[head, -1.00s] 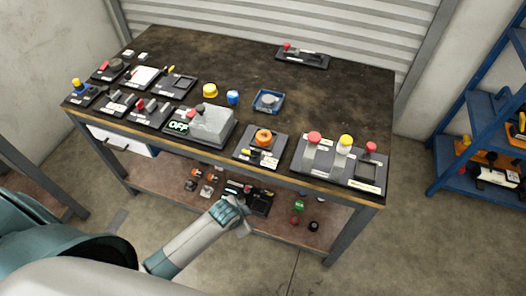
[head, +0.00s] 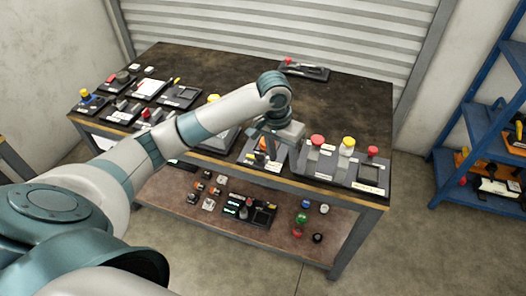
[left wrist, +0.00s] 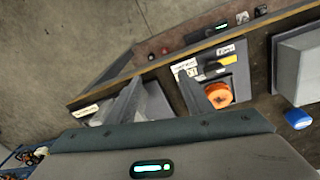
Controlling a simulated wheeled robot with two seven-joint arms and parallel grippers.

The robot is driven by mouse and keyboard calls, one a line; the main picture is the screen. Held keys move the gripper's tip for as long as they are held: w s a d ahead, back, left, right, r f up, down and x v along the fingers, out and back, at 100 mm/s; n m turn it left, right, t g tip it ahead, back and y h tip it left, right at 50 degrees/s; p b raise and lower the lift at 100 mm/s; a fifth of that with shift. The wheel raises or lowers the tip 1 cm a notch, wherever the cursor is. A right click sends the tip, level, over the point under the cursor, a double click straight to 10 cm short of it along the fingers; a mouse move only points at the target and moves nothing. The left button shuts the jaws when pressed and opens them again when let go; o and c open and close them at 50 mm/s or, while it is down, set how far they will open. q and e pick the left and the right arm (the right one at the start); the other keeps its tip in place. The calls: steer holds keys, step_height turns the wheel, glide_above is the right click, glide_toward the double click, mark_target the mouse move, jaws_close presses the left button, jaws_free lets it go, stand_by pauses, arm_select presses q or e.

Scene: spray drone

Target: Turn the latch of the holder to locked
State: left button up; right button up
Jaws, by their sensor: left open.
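A dark holder plate (head: 248,157) stands at the table's front edge, partly hidden by my left gripper in the head view. In the left wrist view it carries a round orange part (left wrist: 217,95) and a yellow lever-like piece (left wrist: 227,61), which looks like the latch. Small white labels sit beside the yellow piece; I cannot read them. My left gripper (head: 266,141) is open and points down over the holder's area. In the left wrist view the gripper (left wrist: 160,77) has one finger overlapping the holder's edge and the other over the neighbouring panel. Nothing shows between the fingers.
A panel with red and yellow knobs (head: 344,160) stands just right of the holder. A grey box (left wrist: 301,65) and a blue object (left wrist: 298,119) lie on its other side. Several small devices fill the table's left. The table's back middle is clear.

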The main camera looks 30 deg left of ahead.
arm_select(q)
steer(key=a+r+n, duration=0.1)
steer(key=a+r, duration=0.3)
steer(key=r, duration=0.3)
steer(key=w+a+r+n+g+y, duration=0.1)
steer(key=a+r+n, duration=0.1)
steer(key=a+r, duration=0.3)
step_height(320, 180, up, 2)
steer(key=shift+w+r, duration=0.1)
steer(key=shift+w, duration=0.2)
arm_select(e)
steer(key=shift+s, duration=0.15)
arm_select(q)
steer(key=p, duration=0.2)
glide_toward(260, 153)
step_height(260, 153, down, 7)
steer(key=shift+f, duration=0.7)
arm_select(e)
steer(key=s+d+g, duration=0.2)
steer(key=s+d, duration=0.1)
steer(key=s, duration=0.6)
steer(key=shift+d+f+h, duration=0.15)
steer(key=shift+d+h, duration=0.15)
steer(key=shift+h, duration=0.1)
steer(key=shift+w, duration=0.2)
